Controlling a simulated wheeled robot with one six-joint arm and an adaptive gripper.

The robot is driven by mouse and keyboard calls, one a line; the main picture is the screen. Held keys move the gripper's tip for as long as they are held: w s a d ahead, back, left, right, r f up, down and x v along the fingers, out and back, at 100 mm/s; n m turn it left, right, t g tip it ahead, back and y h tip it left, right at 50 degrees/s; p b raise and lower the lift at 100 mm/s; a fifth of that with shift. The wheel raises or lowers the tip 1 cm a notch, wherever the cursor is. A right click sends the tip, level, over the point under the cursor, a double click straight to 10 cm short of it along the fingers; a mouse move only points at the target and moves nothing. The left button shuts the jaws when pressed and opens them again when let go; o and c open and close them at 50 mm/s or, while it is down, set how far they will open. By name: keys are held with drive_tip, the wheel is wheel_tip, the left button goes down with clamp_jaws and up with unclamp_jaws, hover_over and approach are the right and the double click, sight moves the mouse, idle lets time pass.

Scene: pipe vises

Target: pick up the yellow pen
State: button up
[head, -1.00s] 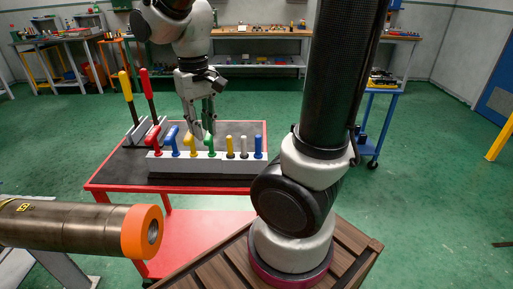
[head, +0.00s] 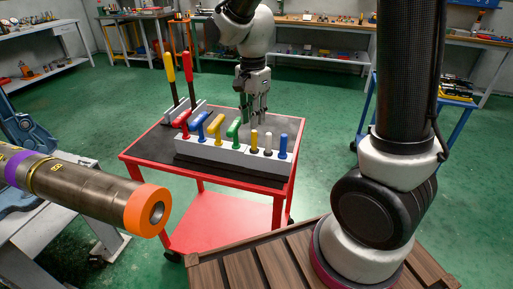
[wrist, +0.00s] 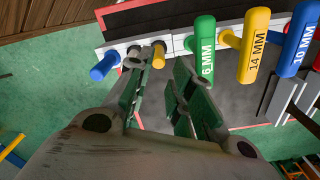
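The yellow pen (head: 254,141) stands upright in a white rack (head: 222,154), between the green T-handle (head: 234,130) and a white pen (head: 268,142). Its lower part is dark. In the wrist view the yellow pen (wrist: 158,56) shows end-on, close to my fingertips and between them in the picture. My gripper (head: 254,114) hangs fingers down over the rack's far side, just beyond the pen. In the wrist view my gripper (wrist: 160,68) is open, with a clear gap between its green-padded fingers. I cannot tell how far above the pen it is.
A blue pen (head: 283,146) stands at the rack's right end. Several T-handles, including a larger yellow one (head: 215,130), stand left. Two tall tools, one yellow-handled (head: 170,68) and one red-handled (head: 188,68), rise at the back left of the red cart (head: 140,160).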

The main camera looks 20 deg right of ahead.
sight(254, 131)
wheel_tip(254, 131, down, 6)
drive_tip(key=shift+s+d+f, duration=0.1)
drive_tip(key=shift+f, duration=0.15)
clamp_jaws()
